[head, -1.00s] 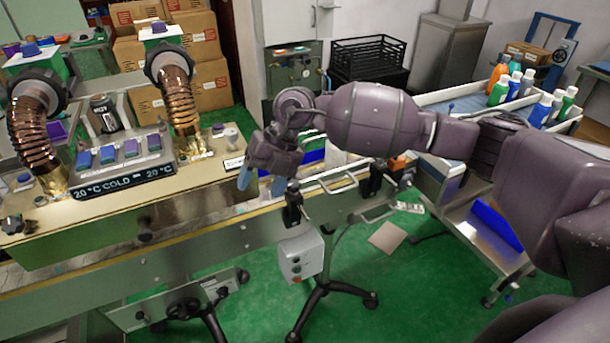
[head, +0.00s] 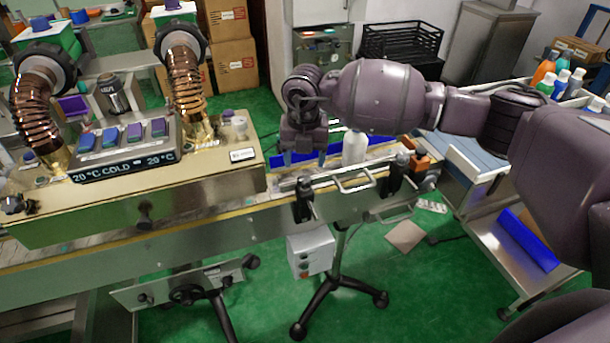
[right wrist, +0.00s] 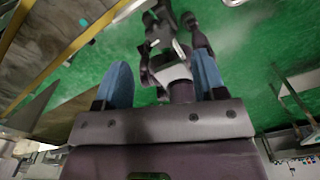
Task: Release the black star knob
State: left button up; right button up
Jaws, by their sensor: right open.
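My right gripper (head: 304,158) points down with its two blue fingers apart and nothing between them. It is above the conveyor, just right of the machine's housing. Below it, a black clamp (head: 303,201) with a dark knob-like part sits on the front guide rail; gripper and clamp look apart. In the right wrist view, the open fingers (right wrist: 164,82) frame a dark bracket-like part (right wrist: 180,90) against the green floor. A black star-shaped knob (head: 13,204) sits at the housing's left end. I cannot tell which knob the task means. My left gripper is not in view.
A white bottle (head: 355,147) stands on the conveyor right of my gripper. A second black clamp (head: 392,180) is farther right on the rail. A grey control box (head: 311,252) on a stand is below. Copper hoses (head: 185,80) rise from the housing (head: 205,185).

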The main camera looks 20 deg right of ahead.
aim_at(305, 179)
notch_tip(305, 179, down, 5)
jog(key=shift+f, duration=0.6)
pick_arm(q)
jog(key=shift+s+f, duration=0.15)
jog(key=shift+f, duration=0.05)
pick_arm(e)
jog(key=shift+c, duration=0.3)
jog(key=c, duration=0.9)
jog(key=shift+o, duration=0.2)
